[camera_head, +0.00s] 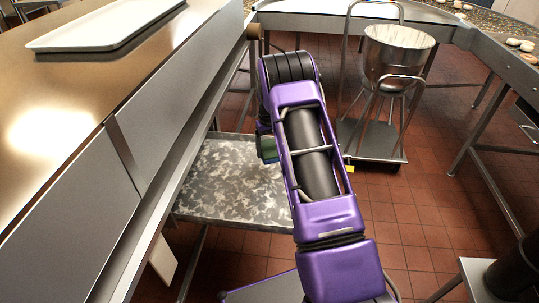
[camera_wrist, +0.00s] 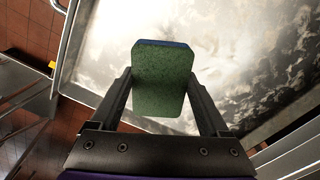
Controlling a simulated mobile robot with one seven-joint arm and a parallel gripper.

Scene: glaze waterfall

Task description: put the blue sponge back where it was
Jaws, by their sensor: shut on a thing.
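The sponge (camera_wrist: 163,80) is between the two fingers of my gripper (camera_wrist: 163,95) in the wrist view. Its broad face looks green, and a thin blue layer shows along its far edge. My gripper is shut on it. A mottled grey metal tray or shelf (camera_wrist: 105,45) lies beyond the sponge in that view; I cannot tell whether the sponge touches it.
A long metal counter (camera_head: 60,130) with a white tray (camera_head: 105,27) on top runs along the left, above the mottled tray. A metal bucket (camera_head: 395,55) sits on a wheeled cart at the back right. Red tile floor (camera_head: 410,215) is open on the right.

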